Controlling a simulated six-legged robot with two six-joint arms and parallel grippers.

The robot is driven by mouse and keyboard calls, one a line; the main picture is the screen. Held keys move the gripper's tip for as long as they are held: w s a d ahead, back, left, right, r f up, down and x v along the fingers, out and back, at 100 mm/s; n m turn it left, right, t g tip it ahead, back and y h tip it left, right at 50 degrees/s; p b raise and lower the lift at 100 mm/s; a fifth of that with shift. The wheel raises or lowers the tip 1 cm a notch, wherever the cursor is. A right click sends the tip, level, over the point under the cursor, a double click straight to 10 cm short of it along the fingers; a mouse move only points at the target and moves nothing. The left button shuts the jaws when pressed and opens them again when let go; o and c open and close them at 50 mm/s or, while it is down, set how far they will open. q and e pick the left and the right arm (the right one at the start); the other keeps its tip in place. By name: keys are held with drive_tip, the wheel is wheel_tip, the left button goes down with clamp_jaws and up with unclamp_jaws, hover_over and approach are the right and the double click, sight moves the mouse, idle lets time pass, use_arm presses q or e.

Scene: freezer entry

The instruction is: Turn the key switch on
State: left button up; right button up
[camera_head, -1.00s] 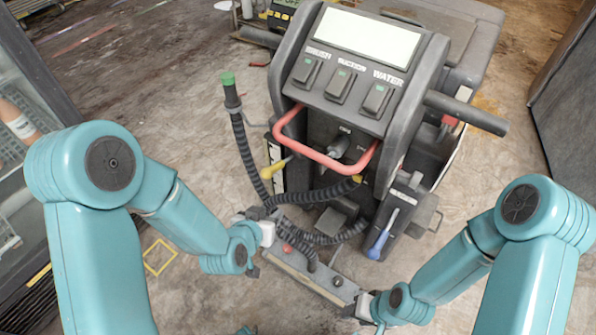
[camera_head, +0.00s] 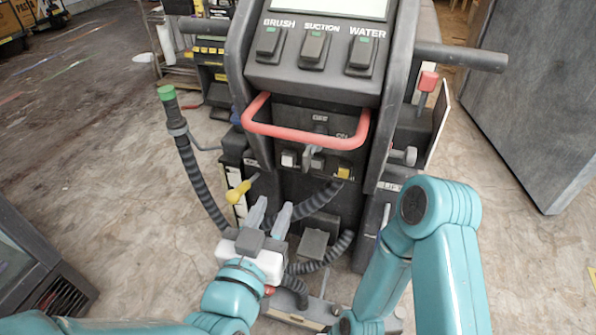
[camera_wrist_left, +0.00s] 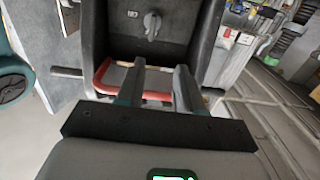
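The key switch (camera_head: 314,158) is a grey knob on the black panel below the red bar handle, near the ON label. In the left wrist view the knob (camera_wrist_left: 152,25) stands upright ahead of the fingers, beyond the red handle. My left gripper (camera_head: 271,210) is open and empty, below and to the left of the switch, apart from it. Its two fingers (camera_wrist_left: 158,75) show a clear gap in the left wrist view. My right arm's wrist is at the bottom edge of the head view; its fingers cannot be made out.
The red bar handle (camera_head: 305,139) juts out in front of the panel. A yellow lever (camera_head: 238,191) and a ribbed hose (camera_head: 203,188) with a green cap are left of it. Brush, suction and water switches (camera_head: 314,50) sit above.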

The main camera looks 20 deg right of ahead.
sight(304, 162)
use_arm(q)
drive_tip(key=x, duration=0.5)
drive_tip(key=d+b+x, duration=0.1)
drive_tip(key=x, duration=0.4)
drive_tip(key=s+x, duration=0.1)
drive_tip(key=x, duration=0.5)
drive_tip(key=shift+w+d+f, duration=0.1)
drive_tip(key=shift+w+d, duration=0.05)
drive_tip(key=shift+d, duration=0.1)
clamp_jaws()
